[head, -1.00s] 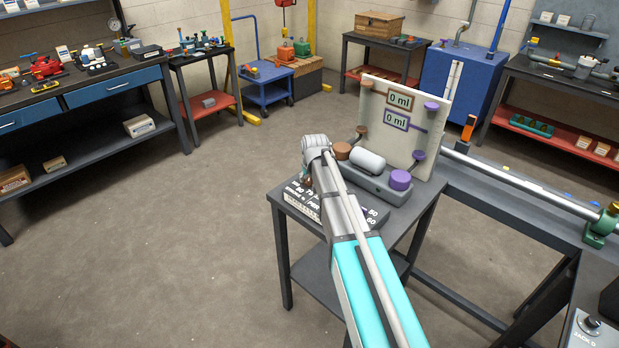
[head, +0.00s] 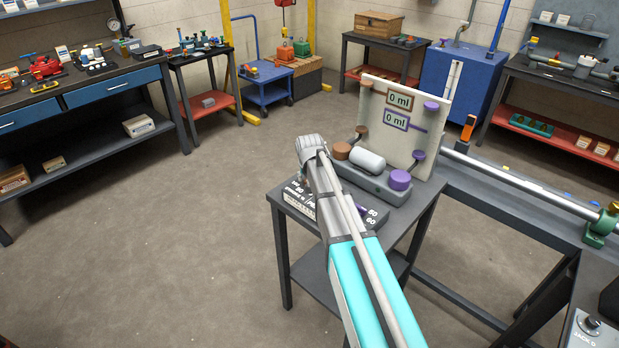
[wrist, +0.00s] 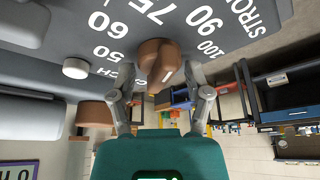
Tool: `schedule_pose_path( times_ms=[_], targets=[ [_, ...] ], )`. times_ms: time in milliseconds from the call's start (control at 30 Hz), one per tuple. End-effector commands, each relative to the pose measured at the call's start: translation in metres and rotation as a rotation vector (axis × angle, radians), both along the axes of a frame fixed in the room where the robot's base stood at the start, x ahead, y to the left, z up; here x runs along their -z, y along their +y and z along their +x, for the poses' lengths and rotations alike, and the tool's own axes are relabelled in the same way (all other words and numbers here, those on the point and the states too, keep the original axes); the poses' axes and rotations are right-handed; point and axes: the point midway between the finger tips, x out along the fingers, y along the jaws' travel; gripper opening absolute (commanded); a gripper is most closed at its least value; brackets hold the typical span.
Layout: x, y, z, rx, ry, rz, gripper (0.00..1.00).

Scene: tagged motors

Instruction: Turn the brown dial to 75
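The brown dial (wrist: 158,58) is in the wrist view, on a dark grey panel printed with a scale of 50, 60, 75, 90 and 100. A raised grip with a white mark runs toward the bottom of the picture; I cannot tell which number it is set to. My gripper (wrist: 160,76) has its two fingers apart, one on each side of the dial. I cannot tell whether they touch it. In the head view my arm hides most of the panel (head: 296,205) and the dial.
Behind the panel stands a grey device (head: 379,187) with a brown knob (head: 342,150), a white cylinder (head: 367,160) and a purple knob (head: 400,180). Its upright board (head: 385,97) shows two "0 ml" displays. Open floor (head: 180,235) lies left of the table.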

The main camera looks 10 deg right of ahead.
Motion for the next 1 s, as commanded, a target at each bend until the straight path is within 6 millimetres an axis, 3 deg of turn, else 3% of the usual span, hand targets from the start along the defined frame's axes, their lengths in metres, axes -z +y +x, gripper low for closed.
schedule_pose_path(
  times_ms=[633,1000],
  targets=[
    [0.0,0.0004,-0.0005,-0.019,0.0,0.0,0.85],
    [0.0,0.0,-0.0005,-0.159,0.0,0.0,0.85]
  ],
)
